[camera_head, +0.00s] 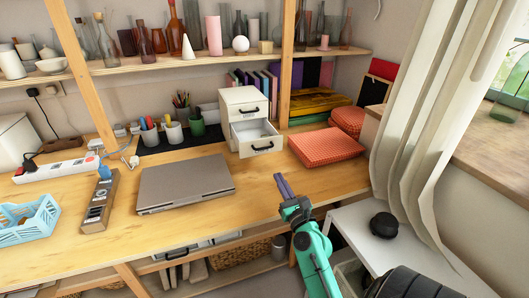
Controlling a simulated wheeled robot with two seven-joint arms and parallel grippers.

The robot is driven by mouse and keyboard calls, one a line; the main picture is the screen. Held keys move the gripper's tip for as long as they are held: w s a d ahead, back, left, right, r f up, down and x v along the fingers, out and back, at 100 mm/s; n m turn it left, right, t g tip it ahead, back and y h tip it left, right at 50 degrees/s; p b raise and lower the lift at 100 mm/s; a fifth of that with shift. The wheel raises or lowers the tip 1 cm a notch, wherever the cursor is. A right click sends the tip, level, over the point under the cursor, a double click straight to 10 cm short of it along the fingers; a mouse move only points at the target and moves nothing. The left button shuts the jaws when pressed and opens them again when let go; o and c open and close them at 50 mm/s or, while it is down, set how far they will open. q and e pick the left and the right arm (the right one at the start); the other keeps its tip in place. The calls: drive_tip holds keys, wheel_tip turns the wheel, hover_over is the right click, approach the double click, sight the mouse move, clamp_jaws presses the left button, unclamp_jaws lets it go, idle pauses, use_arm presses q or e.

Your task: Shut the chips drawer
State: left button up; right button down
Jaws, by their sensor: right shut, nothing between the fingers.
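A small white drawer cabinet (229,97) stands at the back of the wooden desk. Its lower drawer (262,146) is pulled out toward me, and its inside looks empty. The upper drawer (249,111) looks shut. Each drawer front has a dark handle; I cannot read any label, so which one is for chips is not clear. My right gripper (281,182), with purple fingers on a teal arm, is shut and empty. It is in front of the open drawer and a little to its right, apart from it. My left gripper is not in view.
A grey closed laptop (186,183) lies to the left in front of the cabinet. A red patterned box (326,147) lies right of the drawer. Pen cups (173,132) stand left of it. The desk between my gripper and the drawer looks clear.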

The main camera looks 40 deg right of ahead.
drive_tip(key=p, duration=0.1)
approach(264, 148)
drive_tip(key=w, duration=0.1)
drive_tip(key=x, duration=0.4)
drive_tip(key=shift+w+d+r+p, duration=0.1)
drive_tip(key=shift+w+d+p, duration=0.1)
drive_tip(key=shift+w+p, duration=0.15)
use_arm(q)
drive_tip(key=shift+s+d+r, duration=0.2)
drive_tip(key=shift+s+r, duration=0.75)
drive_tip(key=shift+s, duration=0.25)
use_arm(e)
drive_tip(key=shift+w+d, duration=0.2)
drive_tip(key=shift+w, duration=0.3)
